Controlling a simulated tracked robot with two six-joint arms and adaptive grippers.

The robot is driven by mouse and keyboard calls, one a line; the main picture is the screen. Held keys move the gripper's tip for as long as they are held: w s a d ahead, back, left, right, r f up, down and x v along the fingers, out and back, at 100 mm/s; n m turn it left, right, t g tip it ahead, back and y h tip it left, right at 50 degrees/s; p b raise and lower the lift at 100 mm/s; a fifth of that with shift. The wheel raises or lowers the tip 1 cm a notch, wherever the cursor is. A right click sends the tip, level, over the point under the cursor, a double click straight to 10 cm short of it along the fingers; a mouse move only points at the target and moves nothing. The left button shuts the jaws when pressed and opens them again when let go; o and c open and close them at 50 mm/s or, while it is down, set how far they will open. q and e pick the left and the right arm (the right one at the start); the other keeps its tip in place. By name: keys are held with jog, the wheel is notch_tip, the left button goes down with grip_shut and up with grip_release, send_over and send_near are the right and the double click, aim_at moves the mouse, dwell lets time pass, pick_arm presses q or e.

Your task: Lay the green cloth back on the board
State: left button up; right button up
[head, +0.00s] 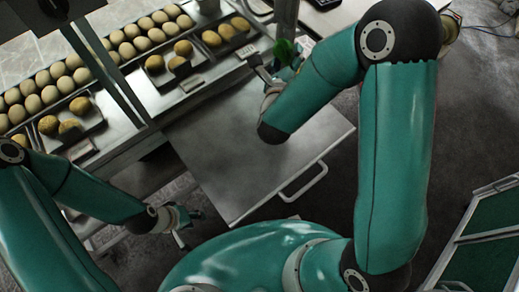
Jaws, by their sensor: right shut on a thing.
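A green cloth (284,52) shows as a small bunched patch near the top middle, at the far edge of the grey metal panel. My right gripper (277,72) is at the cloth, shut on it; the fingertips are partly hidden by my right arm. My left gripper (188,226) is low at the left of the panel, empty, with its fingers apart, far from the cloth. I cannot tell which surface is the board.
The flat grey panel with a bar handle (304,182) juts out in the middle, largely bare. Behind it, a counter holds rows of pale round buns (60,78) and trays of browner ones (70,122). A green-panelled frame (480,255) stands at the lower right.

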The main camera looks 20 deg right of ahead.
jog(key=s+d+r+m+g+h+p, duration=0.2)
jog(key=s+d+r+m+g, duration=0.15)
jog(key=d+m+g, duration=0.2)
notch_tip(320, 180, up, 4)
jog(key=m+g+y+p, duration=0.5)
jog(key=m+g+y, duration=0.3)
jog(key=g+y, duration=0.15)
send_over(261, 153)
jog(key=shift+y, duration=0.25)
notch_tip(261, 153, down, 15)
jog(key=b, duration=0.4)
jog(key=shift+r, duration=0.15)
notch_tip(261, 153, down, 4)
jog(key=shift+f+b, duration=0.15)
jog(key=shift+b, duration=0.55)
jog(key=shift+c, duration=0.5)
jog(key=o, duration=1.1)
